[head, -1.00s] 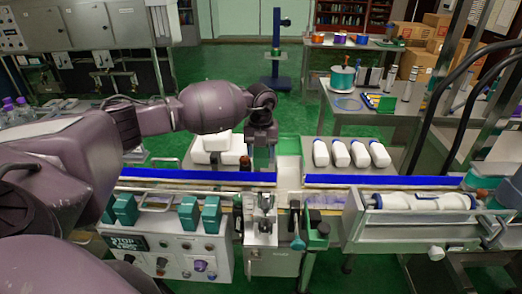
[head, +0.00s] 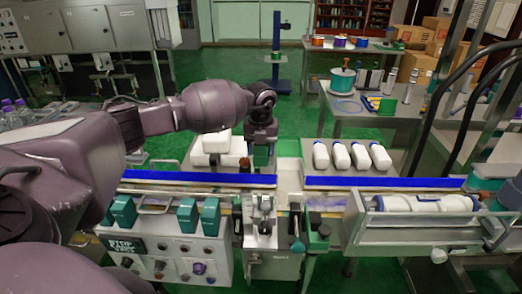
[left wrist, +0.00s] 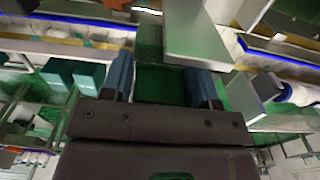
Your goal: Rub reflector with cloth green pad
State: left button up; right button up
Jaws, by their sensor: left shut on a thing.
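My left gripper (head: 262,150) hangs over the far side of the conveyor, just behind the blue-edged rail. It is shut on the green cloth pad (left wrist: 160,85), which shows between the two bluish fingers in the left wrist view. The pad also shows as a green patch below the gripper in the head view (head: 261,157). A small dark red-brown piece (head: 245,163) is beside the gripper's left side; I cannot tell if it is the reflector. I cannot make out the reflector with certainty. My right gripper is not in view.
The blue-edged conveyor rail (head: 384,183) runs across the middle. White bottles (head: 341,156) lie on a tray behind it at right. A metal bracket (head: 262,208) stands in front of the gripper. The control box (head: 185,262) with teal blocks is at left.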

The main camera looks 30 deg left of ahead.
pick_arm(q)
jog(key=shift+w+a, duration=0.2)
jog(key=shift+w, duration=0.1)
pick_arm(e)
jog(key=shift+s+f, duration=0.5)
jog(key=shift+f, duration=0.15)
pick_arm(q)
jog(key=shift+w+d, duration=0.1)
jog(key=shift+d, duration=0.05)
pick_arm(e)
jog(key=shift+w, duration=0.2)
